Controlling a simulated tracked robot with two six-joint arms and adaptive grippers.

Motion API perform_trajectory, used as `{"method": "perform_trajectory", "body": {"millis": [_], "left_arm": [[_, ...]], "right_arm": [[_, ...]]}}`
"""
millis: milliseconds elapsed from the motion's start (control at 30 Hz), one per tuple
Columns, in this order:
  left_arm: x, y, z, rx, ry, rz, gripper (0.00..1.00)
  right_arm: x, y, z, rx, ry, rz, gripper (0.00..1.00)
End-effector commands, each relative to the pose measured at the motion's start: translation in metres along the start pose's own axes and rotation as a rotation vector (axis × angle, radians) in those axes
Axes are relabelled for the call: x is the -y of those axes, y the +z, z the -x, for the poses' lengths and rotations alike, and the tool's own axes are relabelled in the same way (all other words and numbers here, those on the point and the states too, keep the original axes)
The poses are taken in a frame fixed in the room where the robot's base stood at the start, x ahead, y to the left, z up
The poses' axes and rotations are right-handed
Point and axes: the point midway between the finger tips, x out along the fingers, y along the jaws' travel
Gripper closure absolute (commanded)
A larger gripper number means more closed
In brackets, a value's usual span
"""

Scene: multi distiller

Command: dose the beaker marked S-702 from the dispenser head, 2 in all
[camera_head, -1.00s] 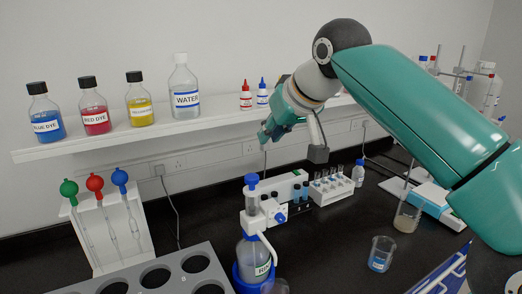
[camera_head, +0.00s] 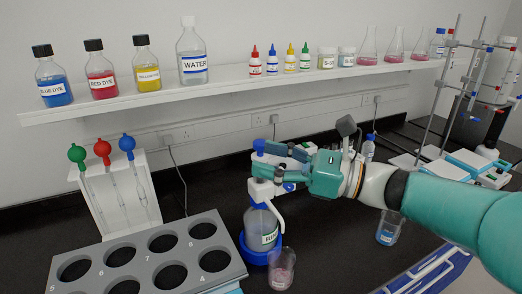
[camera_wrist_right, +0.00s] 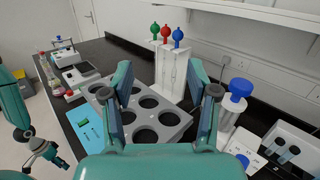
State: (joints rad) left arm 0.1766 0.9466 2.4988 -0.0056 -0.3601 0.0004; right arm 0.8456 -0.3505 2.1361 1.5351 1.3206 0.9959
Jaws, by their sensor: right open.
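The dispenser bottle (camera_head: 262,228) stands in a blue ring base, with a white pump head and a blue top knob (camera_head: 258,146). In the right wrist view its blue knob (camera_wrist_right: 238,88) is beside the right finger, outside the jaws. My right gripper (camera_head: 264,163) is open and level, overlapping the dispenser head in the head view; its jaws (camera_wrist_right: 163,85) look empty. A beaker (camera_head: 282,268) with a little pinkish content stands by the bottle, under the spout. Another beaker (camera_head: 388,230) stands right. I cannot read S-702 on either. My left gripper (camera_wrist_right: 48,158) shows small at the wrist view's left.
A grey rack with numbered holes (camera_head: 140,256) lies left of the dispenser, before a white pipette stand (camera_head: 100,205). A shelf (camera_head: 150,105) of bottles runs along the wall. A blue tray (camera_head: 430,275) lies at the front right. Dark bench is clear between the beakers.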

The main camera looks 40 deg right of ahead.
Motion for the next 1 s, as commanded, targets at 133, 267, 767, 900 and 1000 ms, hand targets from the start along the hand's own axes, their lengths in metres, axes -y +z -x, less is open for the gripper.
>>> {"method": "perform_trajectory", "body": {"millis": [133, 267, 767, 900, 1000], "left_arm": [[0.003, 0.000, -0.009, 0.000, 0.000, 0.000, 0.60], [0.004, 0.000, -0.012, 0.000, 0.000, 0.000, 0.60], [0.001, 0.000, -0.004, 0.000, 0.000, 0.000, 0.60], [-0.001, 0.000, 0.002, 0.000, 0.000, 0.000, 0.60], [-0.002, 0.000, 0.006, 0.000, 0.000, 0.000, 0.60]], "right_arm": [[0.037, -0.032, 0.052, -0.030, -0.246, -0.063, 0.41], [0.055, -0.041, 0.081, -0.071, -0.352, -0.052, 0.41], [0.075, -0.046, 0.063, -0.088, -0.394, -0.053, 0.41], [0.084, -0.048, 0.040, -0.089, -0.392, -0.052, 0.41], [0.092, -0.050, 0.022, -0.088, -0.393, -0.054, 0.41]]}}
